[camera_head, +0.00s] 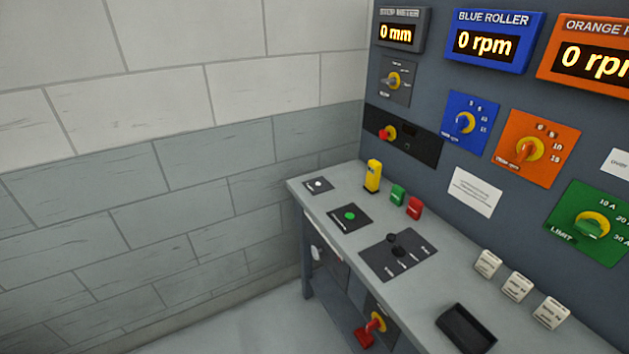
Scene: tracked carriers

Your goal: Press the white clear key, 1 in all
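A small round white key (318,184) sits on a dark plate at the far left end of the grey console top. Its label is too small to read. A round green button (350,215) sits on a larger dark plate just in front of it and to the right. Neither of my grippers shows in the head view, and nothing covers the white key.
The console top (440,292) also carries a yellow block (373,176), green and red blocks, a black joystick plate (398,254), several white blocks and a black tray (466,329). A panel with dials and displays rises behind. Open floor lies left.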

